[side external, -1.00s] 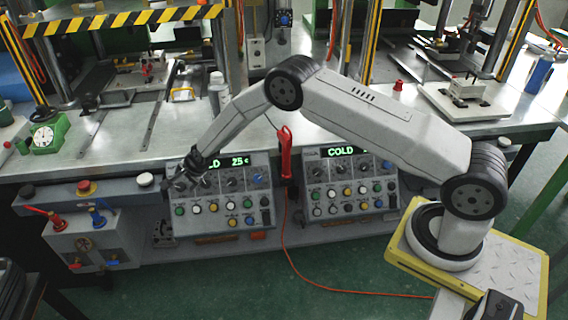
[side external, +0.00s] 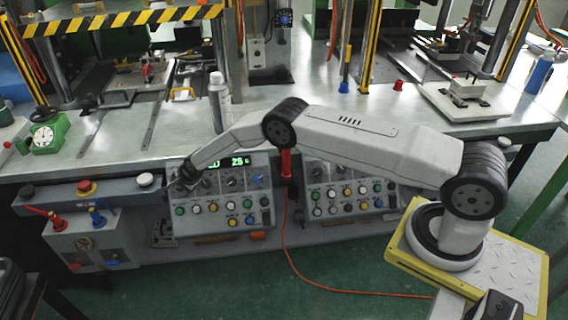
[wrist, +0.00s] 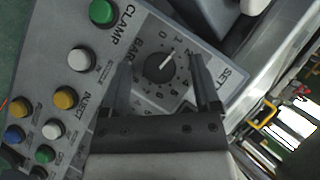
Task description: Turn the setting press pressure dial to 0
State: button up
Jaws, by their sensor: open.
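The pressure dial (wrist: 160,68) is a dark round knob on a grey panel, marked BAR and SET, in the wrist view. Its white pointer line aims up and right in the picture, near the low numbers of its printed scale; the exact value is hard to read. My gripper (wrist: 160,75) is open, with one finger on each side of the dial; whether they touch it I cannot tell. In the side external view my gripper (side external: 184,178) is at the upper left corner of the left control panel (side external: 220,218) and hides the dial there.
The green CLAMP button (wrist: 102,12), a white button (wrist: 80,60) and a yellow button (wrist: 65,98) lie left of the dial. A right control panel (side external: 345,205) stands beside the left one. A bottle (side external: 219,103) stands on the metal table (side external: 270,120) above.

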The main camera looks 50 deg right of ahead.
jog(key=shift+w+f, duration=0.15)
jog(key=shift+f, duration=0.1)
grip_shut()
dwell(0.3)
jog(key=shift+n, duration=0.3)
jog(key=shift+n+g+h, duration=0.3)
jog(key=shift+n+g, duration=0.6)
grip_release()
